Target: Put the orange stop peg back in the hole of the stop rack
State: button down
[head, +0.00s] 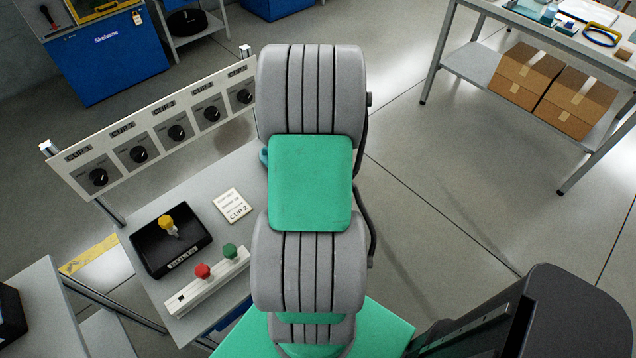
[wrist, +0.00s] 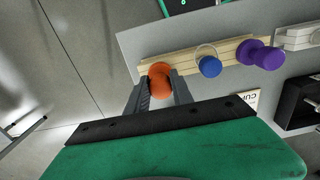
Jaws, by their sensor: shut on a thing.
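In the wrist view, my gripper (wrist: 161,88) is shut on the orange stop peg (wrist: 159,76), whose round orange head shows between the two fingers. The peg is over the left end of a pale wooden rack (wrist: 180,62), which looks like the stop rack. Whether the peg's lower end is in a hole or above it is hidden by its head and the fingers. A blue peg (wrist: 209,66) and a purple peg (wrist: 257,54) stand further along this rack. In the head view my arm covers the gripper, the orange peg and this rack.
In the head view, a white block (head: 208,284) holds a red knob (head: 203,271) and a green knob (head: 229,250). A black box (head: 160,246) with a yellow knob and a "CUP 2" card (head: 234,206) are nearby. A dial panel (head: 158,130) stands along the bench's back.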

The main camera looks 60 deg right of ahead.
jog(key=shift+f+b, duration=0.35)
jog(key=shift+f, duration=0.2)
jog(key=c, duration=1)
grip_release()
jog(key=shift+c, duration=0.2)
notch_tip(320, 180, up, 8)
jog(key=shift+f, duration=0.1)
